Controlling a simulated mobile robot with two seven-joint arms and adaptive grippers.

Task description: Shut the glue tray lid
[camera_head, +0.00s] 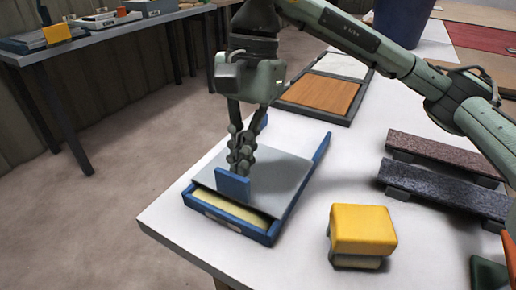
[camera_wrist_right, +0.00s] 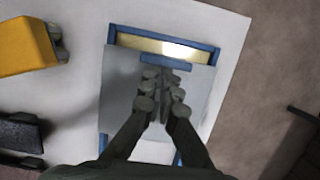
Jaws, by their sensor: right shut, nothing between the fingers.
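The blue glue tray (camera_head: 226,223) sits near the table's front left corner. Its flat grey lid (camera_head: 275,182) covers most of it, with a strip of pale yellow inside (camera_head: 228,207) showing at the near end. A blue upright tab (camera_head: 233,185) stands on the lid near that end. My right gripper (camera_head: 240,167) is shut and empty, pointing down just behind the tab; I cannot tell whether it touches it. In the right wrist view the shut fingers (camera_wrist_right: 160,105) are over the lid (camera_wrist_right: 200,92), beside the tab (camera_wrist_right: 165,62). My left gripper is not in view.
A yellow-topped block (camera_head: 362,230) stands right of the tray. Dark coarse bars (camera_head: 445,187) lie farther right. A framed brown panel (camera_head: 318,95) lies behind the tray. The table's left edge is close to the tray, with open floor (camera_head: 110,180) beyond.

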